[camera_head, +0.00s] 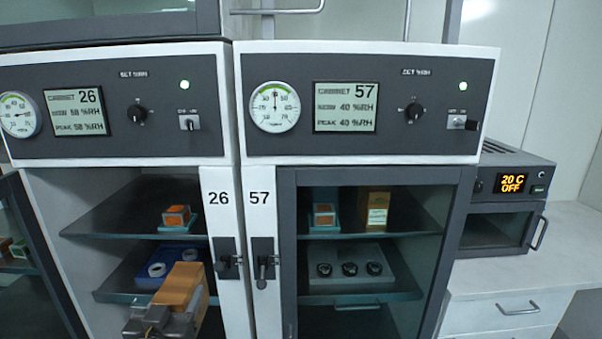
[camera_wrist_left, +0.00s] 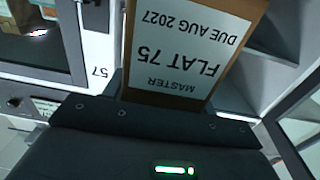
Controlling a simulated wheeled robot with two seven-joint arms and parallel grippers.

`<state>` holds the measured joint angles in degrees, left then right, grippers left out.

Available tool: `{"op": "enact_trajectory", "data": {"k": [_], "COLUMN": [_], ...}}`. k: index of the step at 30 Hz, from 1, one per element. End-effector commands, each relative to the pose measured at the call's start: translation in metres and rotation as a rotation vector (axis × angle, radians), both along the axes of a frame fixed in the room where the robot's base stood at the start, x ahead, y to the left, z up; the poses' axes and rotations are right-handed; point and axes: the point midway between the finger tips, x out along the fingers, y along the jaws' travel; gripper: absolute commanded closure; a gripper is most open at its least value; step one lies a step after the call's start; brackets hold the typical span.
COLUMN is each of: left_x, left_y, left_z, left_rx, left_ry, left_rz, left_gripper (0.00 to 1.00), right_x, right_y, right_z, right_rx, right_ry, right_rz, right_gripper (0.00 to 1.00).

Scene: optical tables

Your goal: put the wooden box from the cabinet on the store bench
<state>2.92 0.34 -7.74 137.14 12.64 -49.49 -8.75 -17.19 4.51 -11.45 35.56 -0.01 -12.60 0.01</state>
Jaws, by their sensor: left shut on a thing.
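The wooden box (camera_head: 182,285) is orange-brown and held in front of the open cabinet 26 (camera_head: 110,153). My left gripper (camera_head: 160,322) comes in at the bottom of the head view and is shut on it. The left wrist view shows the box (camera_wrist_left: 190,40) close up, with a white label reading MASTER FLAT 75, DUE AUG 2027, upside down in that view. The left gripper's dark jaws (camera_wrist_left: 160,110) are at its lower end. My right gripper is not in view. I cannot identify the store bench for certain.
Cabinet 26's door (camera_head: 40,270) stands open at the left. Its shelves hold a small orange block (camera_head: 176,216) and a blue tray (camera_head: 180,251) with rings. Cabinet 57's glass door (camera_head: 375,176) looks shut, with another wooden box (camera_head: 376,208) inside. A white counter (camera_head: 540,262) with an oven is at the right.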

Motion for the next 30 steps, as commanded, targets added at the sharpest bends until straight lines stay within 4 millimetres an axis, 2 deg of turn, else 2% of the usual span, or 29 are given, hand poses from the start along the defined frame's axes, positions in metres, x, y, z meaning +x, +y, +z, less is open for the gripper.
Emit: {"op": "enact_trajectory", "data": {"k": [1,3,8,17,20,23,25,30], "left_x": [-0.014,-0.029,-0.053,-0.053,-0.053,-0.055,-0.059,-0.082], "left_y": [-0.007,-0.014,-0.025,-0.026,-0.033,-0.053,-0.074,-0.123], "left_z": [-0.013,-0.026,-0.047,-0.046,-0.044,-0.042,-0.042,-0.050], "left_rx": [-0.004,-0.001,0.002,0.003,0.001,-0.001,-0.003,0.003], "left_ry": [0.004,0.003,0.000,-0.005,-0.006,-0.006,-0.004,-0.002], "left_rz": [-0.003,-0.004,-0.007,-0.007,-0.015,-0.028,-0.037,-0.037], "left_gripper": [0.82,0.82,0.82,0.82,0.82,0.82,0.82,0.82], "right_x": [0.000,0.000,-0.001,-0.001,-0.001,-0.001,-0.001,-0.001], "right_y": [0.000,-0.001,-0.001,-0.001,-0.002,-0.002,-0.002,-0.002], "right_z": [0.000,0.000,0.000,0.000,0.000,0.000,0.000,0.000], "right_rx": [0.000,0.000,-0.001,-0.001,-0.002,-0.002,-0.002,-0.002], "right_ry": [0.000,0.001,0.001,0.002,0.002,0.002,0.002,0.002], "right_rz": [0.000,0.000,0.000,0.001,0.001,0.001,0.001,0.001], "right_gripper": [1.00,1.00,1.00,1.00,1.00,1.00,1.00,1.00]}}
